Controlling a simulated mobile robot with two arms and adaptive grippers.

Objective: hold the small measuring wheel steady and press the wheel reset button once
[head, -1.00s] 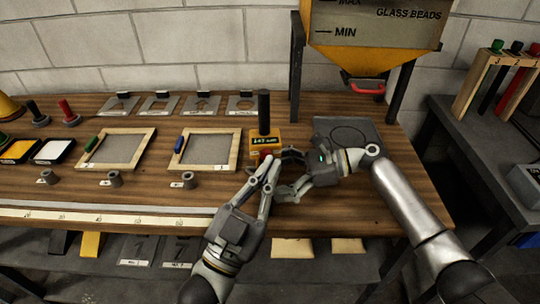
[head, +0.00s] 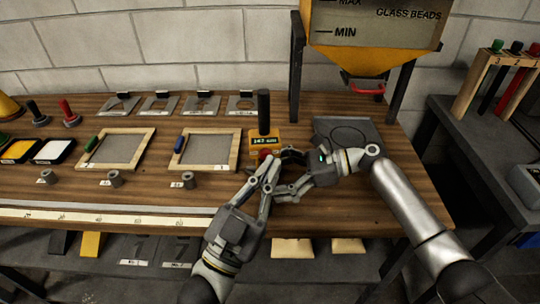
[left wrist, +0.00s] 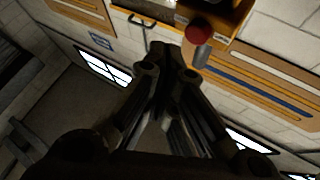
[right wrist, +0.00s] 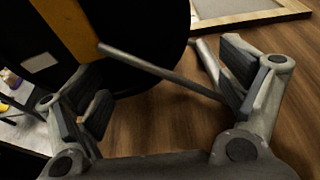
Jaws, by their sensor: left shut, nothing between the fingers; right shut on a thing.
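The measuring wheel has a yellow-orange body (head: 262,138) with a small lit display and an upright black handle (head: 264,108). Its dark disc (right wrist: 150,75) and an orange part (right wrist: 68,25) fill the upper left of the right wrist view. The red reset button (head: 265,154) is on its front, and also shows in the left wrist view (left wrist: 198,34). My left gripper (head: 272,164) is shut and empty, fingertips close to the button; contact is unclear. My right gripper (head: 283,172) is shut on the measuring wheel from the right; the exact grip is partly hidden.
Wooden-framed screens (head: 236,152), stencil plates (head: 243,101) and small grey cylinders (head: 189,180) lie left on the bench. A dark plate (head: 347,130) lies behind my right gripper. The glass-bead hopper (head: 375,58) stands above it. A scale strip (head: 120,219) runs along the front.

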